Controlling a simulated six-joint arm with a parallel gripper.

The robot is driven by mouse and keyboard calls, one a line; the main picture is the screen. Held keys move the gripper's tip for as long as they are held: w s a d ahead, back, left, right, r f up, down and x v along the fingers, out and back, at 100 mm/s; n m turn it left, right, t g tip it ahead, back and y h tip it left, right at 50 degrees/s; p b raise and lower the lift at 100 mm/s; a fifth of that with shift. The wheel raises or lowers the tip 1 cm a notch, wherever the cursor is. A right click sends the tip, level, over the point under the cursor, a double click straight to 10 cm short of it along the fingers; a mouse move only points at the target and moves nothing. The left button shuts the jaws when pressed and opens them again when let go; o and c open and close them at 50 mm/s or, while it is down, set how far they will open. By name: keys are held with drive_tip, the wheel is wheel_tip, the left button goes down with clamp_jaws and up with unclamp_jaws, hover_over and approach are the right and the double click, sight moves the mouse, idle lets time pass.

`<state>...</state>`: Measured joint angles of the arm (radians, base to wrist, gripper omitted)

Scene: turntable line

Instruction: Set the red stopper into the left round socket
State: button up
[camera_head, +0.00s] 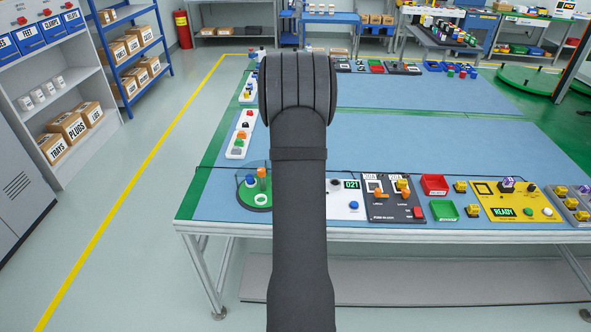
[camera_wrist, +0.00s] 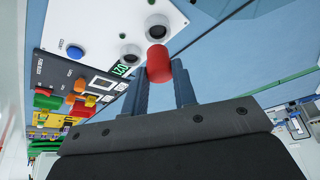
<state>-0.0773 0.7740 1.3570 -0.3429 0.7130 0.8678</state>
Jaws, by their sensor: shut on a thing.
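The red stopper (camera_wrist: 158,64) is in my gripper (camera_wrist: 161,78), between the two fingertips in the wrist view. Two dark round sockets with pale rims show just beyond it on a white panel. One socket (camera_wrist: 158,29) lies farther from the dark panel, the other socket (camera_wrist: 131,54) lies nearer the display. The stopper appears apart from both sockets; its height above the panel is hard to judge.
The white panel (camera_head: 345,206) has a green display reading 021 (camera_head: 351,185) and a blue button (camera_head: 354,206). A dark panel (camera_head: 393,209) with orange parts stands to its right. A green turntable (camera_head: 258,198) with an orange peg is to the left.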

drive_tip(key=shift+w+d+x, duration=0.1)
drive_tip(key=shift+w+x, duration=0.05)
drive_tip(key=shift+x, duration=1.5)
drive_tip(key=shift+w+d+x, duration=0.1)
drive_tip(key=shift+w+x, duration=0.05)
drive_tip(key=shift+x, duration=1.55)
drive_tip(key=shift+f, duration=0.95)
drive_tip(key=o, duration=1)
drive_tip(key=shift+o, duration=0.2)
drive_tip(key=v, duration=1.7)
drive_tip(key=shift+r, duration=0.2)
